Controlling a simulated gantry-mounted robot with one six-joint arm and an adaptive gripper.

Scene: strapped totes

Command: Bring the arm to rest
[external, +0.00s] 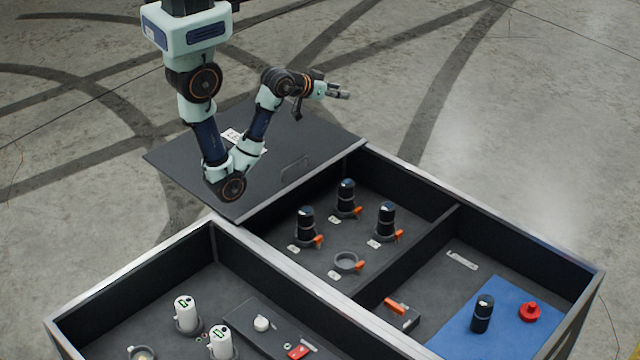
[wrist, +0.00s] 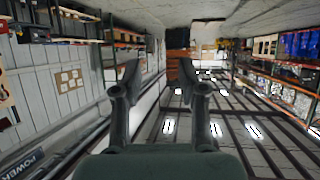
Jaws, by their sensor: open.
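My arm hangs from the gantry in the external view, folded at the elbow above a flat dark lid or panel (external: 185,158). My gripper (external: 345,94) is up in the air, pointing right, well above and behind the open totes. In the wrist view my gripper (wrist: 165,82) shows two fingers spread apart with nothing between them. It is open and empty. Beyond the fingers the wrist view shows the room, not the totes.
The right tote (external: 530,229) holds black cylinders in ring holders with orange clips, a blue mat (external: 497,317), a lone black cylinder (external: 483,314) and a red knob (external: 530,312). The left tote (external: 130,284) holds white bottles. Shelving (wrist: 280,75) stands far off.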

